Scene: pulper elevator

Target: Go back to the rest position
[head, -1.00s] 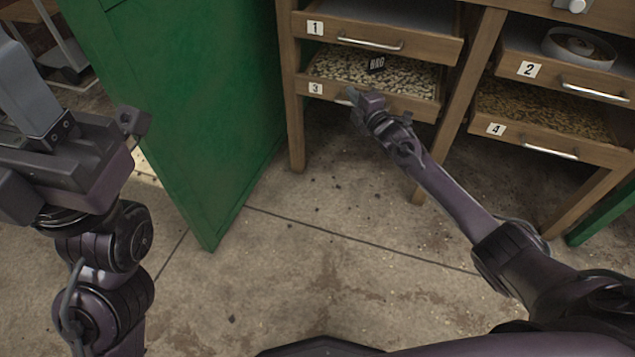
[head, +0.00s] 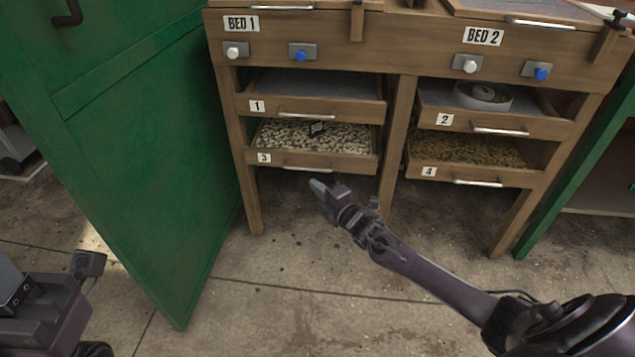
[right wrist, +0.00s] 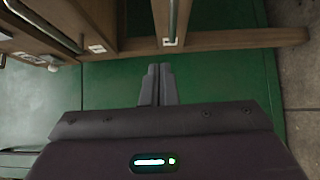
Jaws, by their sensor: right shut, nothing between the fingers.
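My right gripper (head: 318,187) is shut and empty. In the head view it is in front of and just below drawer 3 (head: 345,166), apart from its metal handle as far as I can tell. In the right wrist view the two fingers of the right gripper (right wrist: 157,68) lie together, pointing at a wooden drawer edge with a green panel beyond. My left gripper (head: 88,266) shows only partly at the lower left of the head view, held low; its fingertips cannot be made out clearly.
A wooden cabinet (head: 395,60) holds numbered drawers; drawer 3 holds pale beans and a small dark tag (head: 317,128), drawer 4 (head: 470,178) holds brown ones. A round container (head: 483,95) sits in drawer 2. A green door (head: 150,150) stands at left.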

